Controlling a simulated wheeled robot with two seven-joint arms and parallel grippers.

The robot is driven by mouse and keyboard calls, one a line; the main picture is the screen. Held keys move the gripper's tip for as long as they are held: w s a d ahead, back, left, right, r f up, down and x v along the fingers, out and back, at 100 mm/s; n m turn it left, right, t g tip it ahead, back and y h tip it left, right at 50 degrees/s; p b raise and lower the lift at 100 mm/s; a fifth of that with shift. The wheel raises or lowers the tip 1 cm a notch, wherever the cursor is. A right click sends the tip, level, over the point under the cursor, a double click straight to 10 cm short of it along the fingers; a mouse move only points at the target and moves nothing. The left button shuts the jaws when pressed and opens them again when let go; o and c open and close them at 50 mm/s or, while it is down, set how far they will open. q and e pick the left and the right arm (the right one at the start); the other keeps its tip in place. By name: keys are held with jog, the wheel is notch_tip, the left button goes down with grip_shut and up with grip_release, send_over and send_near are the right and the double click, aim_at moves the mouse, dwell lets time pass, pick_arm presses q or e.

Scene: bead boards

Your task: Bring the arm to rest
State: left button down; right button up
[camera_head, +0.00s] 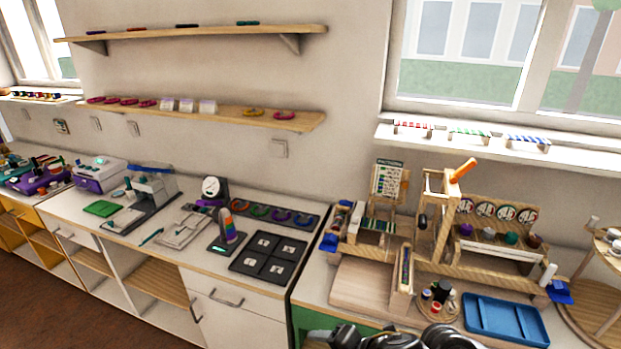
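Dark rounded parts of my own arm (395,340) show at the bottom edge, in front of the right-hand worktop. I cannot tell which arm they belong to. No gripper fingers show in the head view, so neither gripper's opening can be seen. Close behind these parts stand a small round wooden stand (438,309) with little jars and an empty-looking blue tray (505,320). A wooden bench frame (437,235) with an orange handle (463,170) rises behind them.
A light wooden board (362,284) lies bare on the right worktop. A tiered wooden stand (600,290) is at the far right. Wall shelves (215,115) hang behind.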

jog(key=s+d+f+m+g+h, duration=0.1)
jog(key=s+d+f+m+h, duration=0.3)
jog(key=s+d+m, duration=0.85)
jog(key=s+d+f+m+g+h, duration=0.2)
jog(key=s+d+f+m+h, duration=0.2)
jog(key=s+d+m, duration=0.85)
jog(key=w+a+f+m+b, duration=0.1)
jog(key=a+f+m+b, duration=0.2)
jog(key=f, duration=2.8)
jog(key=s+d+f+n+g+b, duration=0.1)
jog(key=s+f+g+b, duration=0.1)
jog(key=s+f, duration=1.3)
jog(key=shift+s+d+f+b, duration=0.25)
jog(key=shift+d+f+b, duration=0.15)
jog(key=shift+f, duration=0.4)
